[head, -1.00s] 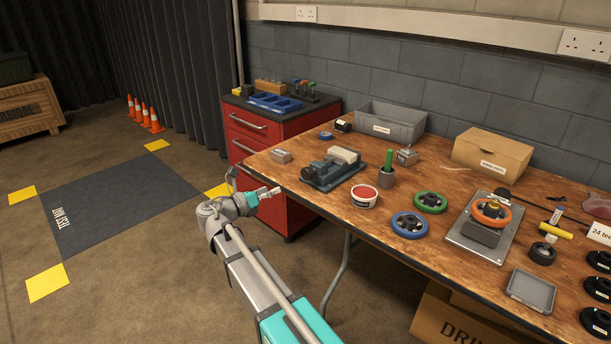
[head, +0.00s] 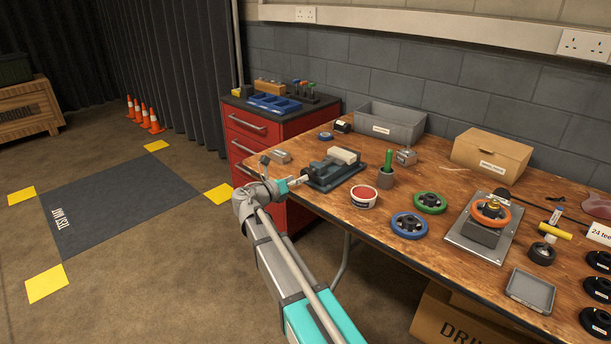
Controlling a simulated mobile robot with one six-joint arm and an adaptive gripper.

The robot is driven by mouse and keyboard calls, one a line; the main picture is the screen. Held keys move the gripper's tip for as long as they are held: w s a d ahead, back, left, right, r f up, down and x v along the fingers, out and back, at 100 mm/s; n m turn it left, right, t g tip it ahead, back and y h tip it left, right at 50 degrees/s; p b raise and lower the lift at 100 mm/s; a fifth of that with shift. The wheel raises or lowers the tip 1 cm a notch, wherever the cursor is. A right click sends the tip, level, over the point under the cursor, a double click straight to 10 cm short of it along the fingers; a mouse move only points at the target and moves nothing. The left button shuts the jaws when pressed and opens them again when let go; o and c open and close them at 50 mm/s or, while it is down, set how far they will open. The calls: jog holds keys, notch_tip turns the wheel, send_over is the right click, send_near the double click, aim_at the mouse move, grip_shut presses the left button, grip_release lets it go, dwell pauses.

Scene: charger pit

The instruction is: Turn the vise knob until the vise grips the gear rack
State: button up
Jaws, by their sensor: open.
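The vise (head: 334,174) is a dark grey-green block on a base plate near the left end of the wooden table. A pale, cream block (head: 344,156) sits at its far side; I cannot tell whether this is the gear rack. My gripper (head: 303,179) is at the vise's near left end, where the knob is hidden or too small to make out. My gripper is open, and I cannot tell whether its fingers touch the vise.
A small metal block (head: 281,157) lies left of the vise. A red-topped tin (head: 363,196) and a holder with a green handle (head: 386,177) stand to its right. A grey bin (head: 390,124) is behind. The red drawer cabinet (head: 262,130) adjoins the table's left end.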

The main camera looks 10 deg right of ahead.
jog(key=shift+x, duration=1.75)
jog(key=c, duration=1.1)
